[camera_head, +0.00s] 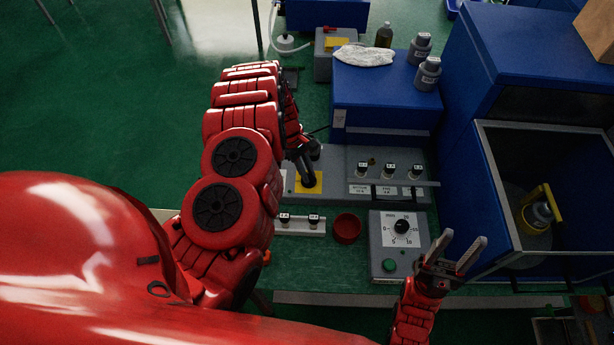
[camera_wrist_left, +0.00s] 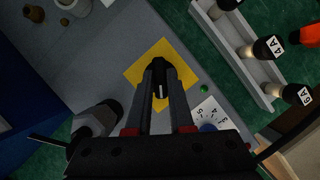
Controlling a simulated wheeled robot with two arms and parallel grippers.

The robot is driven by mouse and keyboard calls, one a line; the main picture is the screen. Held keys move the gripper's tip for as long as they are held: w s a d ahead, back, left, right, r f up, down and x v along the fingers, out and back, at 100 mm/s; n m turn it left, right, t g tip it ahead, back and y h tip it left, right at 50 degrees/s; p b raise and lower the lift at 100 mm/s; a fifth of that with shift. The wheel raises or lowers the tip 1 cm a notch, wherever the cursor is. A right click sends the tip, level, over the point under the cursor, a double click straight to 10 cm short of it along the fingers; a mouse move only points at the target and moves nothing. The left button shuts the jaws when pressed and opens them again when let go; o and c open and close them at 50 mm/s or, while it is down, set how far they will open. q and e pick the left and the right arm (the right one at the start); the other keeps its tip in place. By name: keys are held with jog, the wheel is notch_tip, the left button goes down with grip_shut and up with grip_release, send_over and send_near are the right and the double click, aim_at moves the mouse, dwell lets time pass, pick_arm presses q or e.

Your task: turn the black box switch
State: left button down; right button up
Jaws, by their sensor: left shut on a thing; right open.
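The black switch (camera_wrist_left: 160,90), with a white line on it, sits on a yellow plate (camera_wrist_left: 136,74) on the grey panel. My left gripper (camera_wrist_left: 162,72) is shut on the switch, with one finger on each side. In the head view the left gripper (camera_head: 306,178) reaches down over the yellow plate (camera_head: 316,187) and hides most of the switch there. My right gripper (camera_head: 462,254) is open and empty, at the lower right, beside a grey dial box (camera_head: 387,218).
A red cup (camera_head: 347,228) and a white rack (camera_head: 298,229) with black-capped parts stand in front of the grey panel (camera_head: 335,160). A blue box (camera_head: 385,95) is behind it. An open blue bin (camera_head: 492,190) stands at the right.

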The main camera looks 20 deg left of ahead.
pick_arm(q)
jog(key=m+b, duration=0.2)
jog(key=m+g+y+b, duration=0.1)
jog(key=m+b, duration=0.3)
jog(key=shift+w+f+g+y, duration=0.2)
jog(key=shift+w+g+y, duration=0.1)
jog(key=shift+g, duration=0.1)
jog(key=m+b, duration=0.2)
jog(key=shift+d+m+g+y, duration=0.1)
jog(key=shift+m+g+y, duration=0.2)
jog(key=shift+y, duration=0.1)
jog(key=shift+r+m+y+b, duration=0.15)
jog(key=shift+m+y+b, duration=0.25)
jog(key=shift+m+b, duration=0.5)
jog(key=shift+d+m, duration=0.1)
jog(key=shift+m, duration=0.2)
jog(key=c, duration=0.8)
grip_release()
jog(key=shift+s, duration=0.1)
jog(key=shift+r, duration=0.1)
